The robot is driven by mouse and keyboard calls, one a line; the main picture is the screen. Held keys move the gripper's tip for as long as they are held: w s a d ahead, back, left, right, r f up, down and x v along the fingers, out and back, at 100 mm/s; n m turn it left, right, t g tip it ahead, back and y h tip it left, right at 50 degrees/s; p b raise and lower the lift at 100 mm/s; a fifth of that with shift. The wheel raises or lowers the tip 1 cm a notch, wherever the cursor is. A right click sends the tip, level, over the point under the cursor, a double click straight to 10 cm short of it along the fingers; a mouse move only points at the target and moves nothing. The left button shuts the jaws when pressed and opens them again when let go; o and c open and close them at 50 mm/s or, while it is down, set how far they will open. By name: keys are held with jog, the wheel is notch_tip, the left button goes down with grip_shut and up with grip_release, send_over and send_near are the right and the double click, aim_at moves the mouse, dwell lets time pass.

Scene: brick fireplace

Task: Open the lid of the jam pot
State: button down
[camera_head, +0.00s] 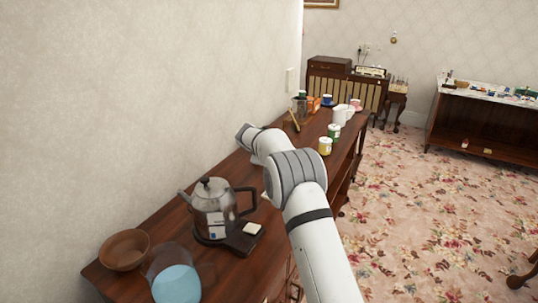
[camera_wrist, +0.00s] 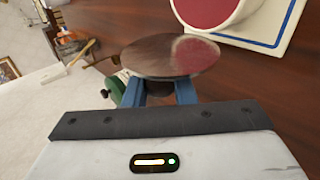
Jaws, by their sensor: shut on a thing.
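My gripper (camera_wrist: 160,92) shows in the wrist view, its two blue fingers shut on a flat, round, dark brown lid (camera_wrist: 150,55). The lid has a reddish patch at its right side. A white jam pot (camera_wrist: 238,30) with dark red contents showing stands at the top right, partly cut off by the frame. The lid is apart from the pot in the picture, to its lower left; its height above the table cannot be told. In the head view my arm hides the gripper, and I cannot make out the jam pot there.
The jam pot stands on a white tray with a blue line (camera_wrist: 290,25). On the wooden sideboard (camera_head: 285,255) are a kettle (camera_head: 212,208), a brown bowl (camera_head: 124,250), a yellow tin (camera_head: 325,146) and a green tin (camera_head: 334,131). A wall runs along the left.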

dwell(0.3)
jog(key=c, duration=1.2)
grip_release()
jog(key=shift+s+a+r, duration=0.15)
jog(key=b+v, duration=0.1)
jog(key=v, duration=0.6)
jog(key=shift+r+b, duration=0.15)
jog(key=shift+b, duration=0.25)
jog(key=shift+s, duration=0.1)
